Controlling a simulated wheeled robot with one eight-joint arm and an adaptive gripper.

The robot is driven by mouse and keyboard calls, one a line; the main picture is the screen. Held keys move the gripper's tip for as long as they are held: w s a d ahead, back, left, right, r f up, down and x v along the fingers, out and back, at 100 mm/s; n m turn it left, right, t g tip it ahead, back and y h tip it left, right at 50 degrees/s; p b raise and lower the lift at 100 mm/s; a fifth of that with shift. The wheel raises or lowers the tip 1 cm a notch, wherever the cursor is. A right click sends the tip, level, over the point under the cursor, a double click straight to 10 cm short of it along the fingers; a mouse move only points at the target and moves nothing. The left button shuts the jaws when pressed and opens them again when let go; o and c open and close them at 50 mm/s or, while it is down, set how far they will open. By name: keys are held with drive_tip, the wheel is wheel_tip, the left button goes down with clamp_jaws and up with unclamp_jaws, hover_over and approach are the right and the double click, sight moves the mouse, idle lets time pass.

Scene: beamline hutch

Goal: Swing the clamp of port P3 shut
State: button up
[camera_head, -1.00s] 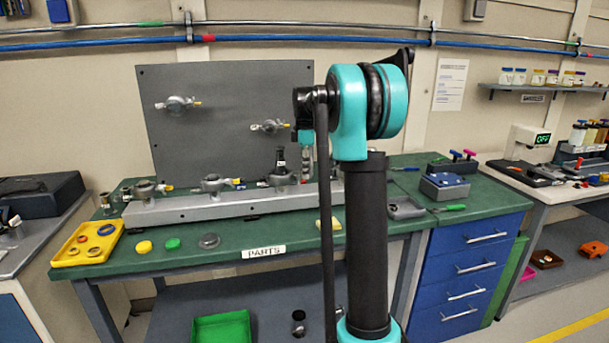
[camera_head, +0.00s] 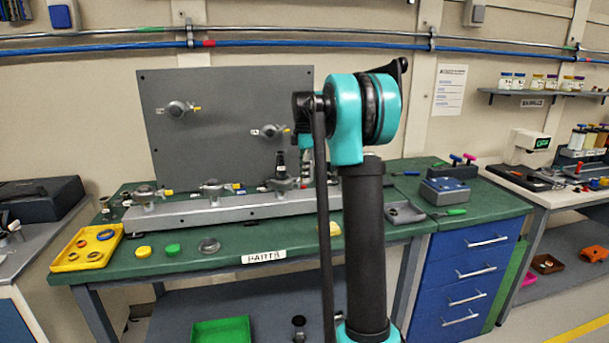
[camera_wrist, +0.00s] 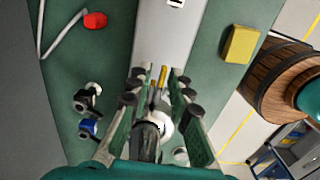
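Several ring-shaped ports with clamps stand along the grey rail (camera_head: 200,209) on the green bench; I cannot read which is P3. The rightmost rail port (camera_head: 281,184) has a dark upright piece on it and stands just left of my arm. In the wrist view my gripper (camera_wrist: 161,74) points down at the rail, its two green fingers apart. Between them are a pale round port part (camera_wrist: 163,128) and a thin yellow-tipped clamp lever (camera_wrist: 162,77). I cannot tell whether a finger touches the lever.
A grey upright panel (camera_head: 225,95) with two more ports stands behind the rail. A yellow tray (camera_head: 72,262) of rings and several loose caps lie at front left. A yellow block (camera_wrist: 240,44) lies right of the rail; a red-ended bent rod (camera_wrist: 94,20) lies left.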

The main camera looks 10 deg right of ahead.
drive_tip(key=shift+o, duration=0.2)
wheel_tip(320, 180, up, 12)
idle(0.6)
drive_tip(key=shift+s, duration=0.1)
